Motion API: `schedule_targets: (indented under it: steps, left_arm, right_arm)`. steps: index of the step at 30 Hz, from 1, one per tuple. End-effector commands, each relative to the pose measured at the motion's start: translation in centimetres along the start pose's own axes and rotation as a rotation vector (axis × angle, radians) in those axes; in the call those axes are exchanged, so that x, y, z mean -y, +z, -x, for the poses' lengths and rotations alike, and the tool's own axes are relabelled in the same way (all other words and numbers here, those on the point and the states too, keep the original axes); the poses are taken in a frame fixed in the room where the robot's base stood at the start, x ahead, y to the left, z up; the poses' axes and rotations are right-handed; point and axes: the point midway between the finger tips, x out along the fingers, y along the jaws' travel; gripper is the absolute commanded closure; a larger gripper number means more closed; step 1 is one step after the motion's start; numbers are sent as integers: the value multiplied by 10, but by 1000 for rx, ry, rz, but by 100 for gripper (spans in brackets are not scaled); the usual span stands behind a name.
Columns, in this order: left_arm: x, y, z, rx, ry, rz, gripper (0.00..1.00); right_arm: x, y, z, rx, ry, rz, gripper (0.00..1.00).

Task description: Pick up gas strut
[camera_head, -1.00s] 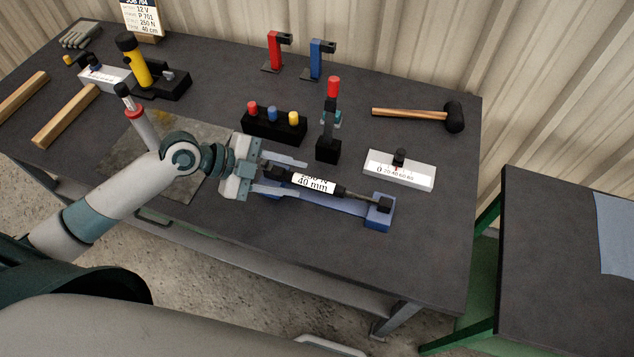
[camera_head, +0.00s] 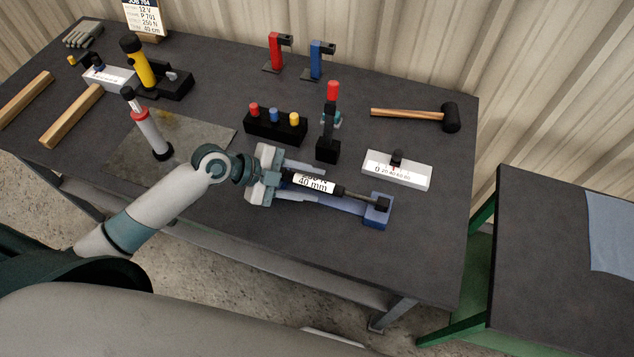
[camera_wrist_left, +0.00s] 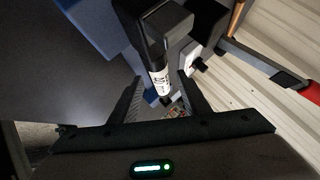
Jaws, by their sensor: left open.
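The gas strut (camera_head: 341,191) is a dark cylinder with a white label reading 40 mm and a thin rod. It lies lengthwise on a blue holder (camera_head: 377,213) near the table's front edge. My left gripper (camera_head: 316,187) is open, with one finger on each side of the strut's body near the label. In the left wrist view the strut (camera_wrist_left: 160,80) shows between the two open fingers (camera_wrist_left: 160,92), with a black block at its end. Whether the fingers touch it cannot be told. My right gripper is not in view.
A black block with coloured knobs (camera_head: 275,128), a red-handled clamp (camera_head: 329,125) and a white gauge box (camera_head: 397,170) stand just behind the strut. A mallet (camera_head: 412,114) lies farther back. The table's right front is clear.

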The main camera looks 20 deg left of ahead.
Motion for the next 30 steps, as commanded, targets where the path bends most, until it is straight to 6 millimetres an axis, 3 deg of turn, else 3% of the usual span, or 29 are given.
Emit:
schedule_targets:
  steps: [4, 9, 10, 22, 30]
  left_arm:
    - [0, 0, 0, 0, 0, 0, 57]
    - [0, 0, 0, 0, 0, 0, 98]
    - [0, 0, 0, 0, 0, 0, 100]
    - [3, -2, 2, -1, -2, -2, 100]
    - [17, -15, 16, -1, -3, -7, 100]
  right_arm:
    - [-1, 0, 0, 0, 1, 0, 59]
    - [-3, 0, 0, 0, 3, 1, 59]
    - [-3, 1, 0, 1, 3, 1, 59]
    - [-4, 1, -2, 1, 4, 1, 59]
    - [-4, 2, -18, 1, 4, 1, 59]
